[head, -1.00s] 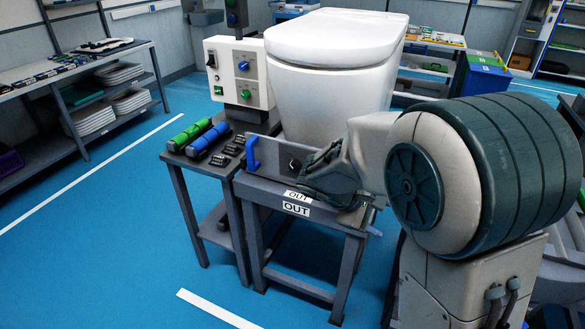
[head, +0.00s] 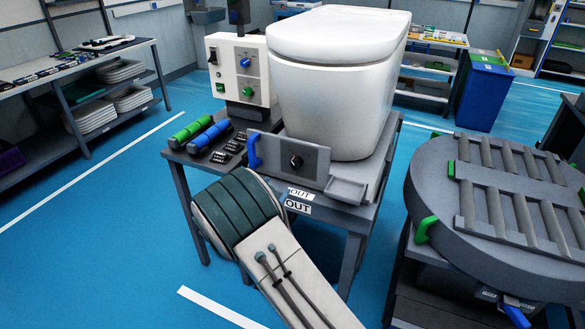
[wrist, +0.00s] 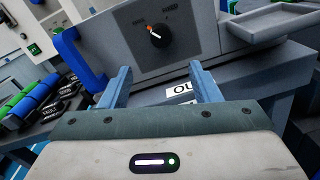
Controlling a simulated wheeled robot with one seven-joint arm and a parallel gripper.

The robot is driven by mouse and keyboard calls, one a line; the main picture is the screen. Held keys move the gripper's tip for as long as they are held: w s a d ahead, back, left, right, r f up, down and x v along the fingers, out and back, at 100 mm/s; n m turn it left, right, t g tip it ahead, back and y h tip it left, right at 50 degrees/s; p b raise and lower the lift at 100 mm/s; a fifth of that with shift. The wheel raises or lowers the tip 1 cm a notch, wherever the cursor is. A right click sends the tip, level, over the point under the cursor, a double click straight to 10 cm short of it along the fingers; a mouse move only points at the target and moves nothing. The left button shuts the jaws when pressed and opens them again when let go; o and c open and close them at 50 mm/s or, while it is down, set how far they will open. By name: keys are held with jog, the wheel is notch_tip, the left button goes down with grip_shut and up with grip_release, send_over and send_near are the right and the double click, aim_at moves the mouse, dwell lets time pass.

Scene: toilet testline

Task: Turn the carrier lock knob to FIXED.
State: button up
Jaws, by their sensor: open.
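The carrier lock knob is a black round knob (head: 296,161) on a grey upright plate (head: 318,158) below the white toilet. In the wrist view the knob (wrist: 158,37) has an orange mark at its upper left, with small labels around it that I cannot read clearly. My gripper (wrist: 163,80) is open and empty. Its two blue-grey fingers are spread in front of the plate, below the knob and apart from it. In the head view my arm hides the gripper's fingers.
A blue handle (head: 253,150) stands at the plate's left end and a small grey tray (head: 346,190) at its right. Green (head: 192,131) and blue (head: 209,135) cylinders lie to the left. A control box (head: 238,70) stands behind. A round roller table (head: 500,190) is at the right.

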aim_at(294, 167)
jog(key=p+x, duration=0.1)
jog(key=x, duration=1.1)
jog(key=c, duration=1)
